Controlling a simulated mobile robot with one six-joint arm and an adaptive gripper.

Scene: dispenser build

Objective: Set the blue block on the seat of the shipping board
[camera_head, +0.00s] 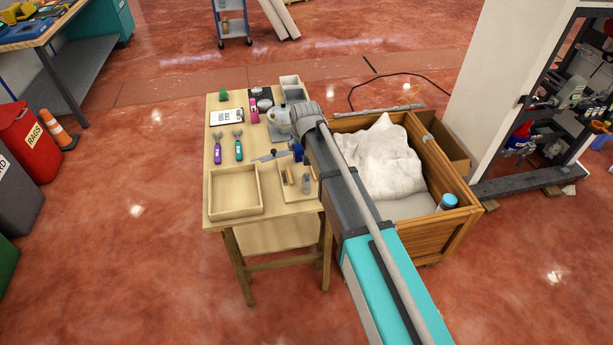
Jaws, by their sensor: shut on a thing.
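A small blue shape, which I take for the blue block (297,147), shows over the right part of the wooden table, close against my arm. My gripper (299,157) is small and mostly hidden by my arm there. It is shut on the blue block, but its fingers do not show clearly. A pale wooden board (290,194), apparently the shipping board, lies just in front on the table's right side, with small upright pieces on it. My arm covers its right edge. I cannot make out its seat or whether the block touches anything.
An empty wooden tray (235,211) fills the table's front left. A wooden crate (441,184) stands close on the right.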

